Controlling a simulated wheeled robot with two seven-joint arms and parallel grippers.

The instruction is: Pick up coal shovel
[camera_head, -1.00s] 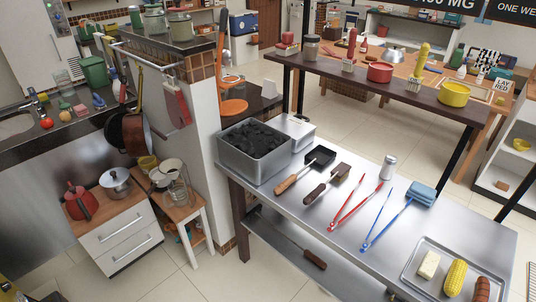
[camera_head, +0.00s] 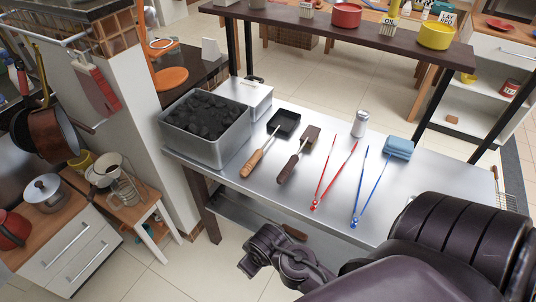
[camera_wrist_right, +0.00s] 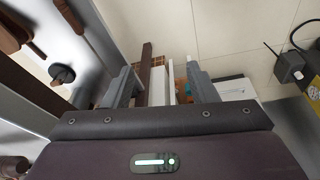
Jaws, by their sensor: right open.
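The coal shovel (camera_head: 284,124) lies on the steel table, with a square black pan toward the back and a light wooden handle pointing to the front left. My right arm comes in from the lower right, and its gripper end is in front of the table's front edge, apart from the shovel. The right wrist view shows my right gripper (camera_wrist_right: 160,88) open, with nothing between its two grey fingers. The shovel cannot be made out for sure in that view. My left gripper is not in view.
A steel bin of coal (camera_head: 205,155) stands left of the shovel. A brush-like tool with a dark handle (camera_head: 289,168), red tongs (camera_head: 323,186), blue tongs (camera_head: 373,188) and a shaker (camera_head: 360,124) lie or stand to its right. A wooden side table (camera_head: 145,205) stands at the left.

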